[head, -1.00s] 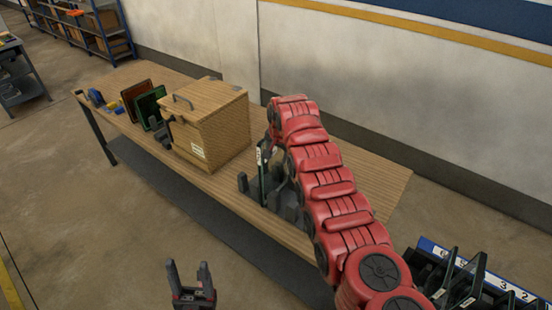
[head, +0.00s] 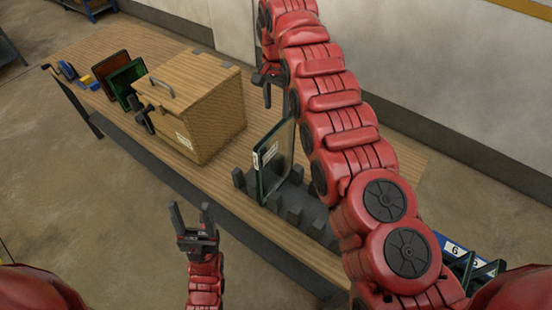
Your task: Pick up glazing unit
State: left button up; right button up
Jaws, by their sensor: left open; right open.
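The glazing unit (head: 272,158), a glass pane with a dark edge and a white label, stands upright in a dark slotted rack (head: 300,205) on the wooden table. My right arm hides part of its right side. My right gripper (head: 266,88) is open and empty, above and behind the pane, apart from it in the picture. My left gripper (head: 192,214) is open and empty, in front of the table's near edge, with its fingers pointing up.
A wooden box (head: 207,110) with a handle and a dark clamp-like part stands left of the rack. Green (head: 126,80) and brown (head: 110,68) panels stand further left. A rack with numbered labels (head: 465,255) is at lower right. Bare table lies at the near edge.

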aim_at(276, 144)
jog(key=f+b, duration=0.1)
jog(key=f, duration=0.1)
jog(key=s+f+b, duration=0.1)
jog(key=b, duration=0.1)
jog(key=shift+f, duration=0.35)
jog(key=f+b, duration=0.4)
jog(key=w+f+b, duration=0.1)
jog(key=f+b, duration=0.1)
jog(key=f, duration=0.1)
jog(key=shift+w, duration=0.1)
jog(key=shift+s+f+b, duration=0.2)
jog(key=shift+s+b, duration=0.1)
jog(key=shift+b, duration=0.2)
jog(key=shift+w+a+f, duration=0.15)
jog(key=shift+f, duration=0.45)
notch_tip(276, 144, down, 3)
jog(key=shift+f+p, duration=0.2)
jog(key=shift+p, duration=0.95)
jog(key=shift+f, duration=0.2)
grip_shut()
jog(key=shift+r, duration=0.1)
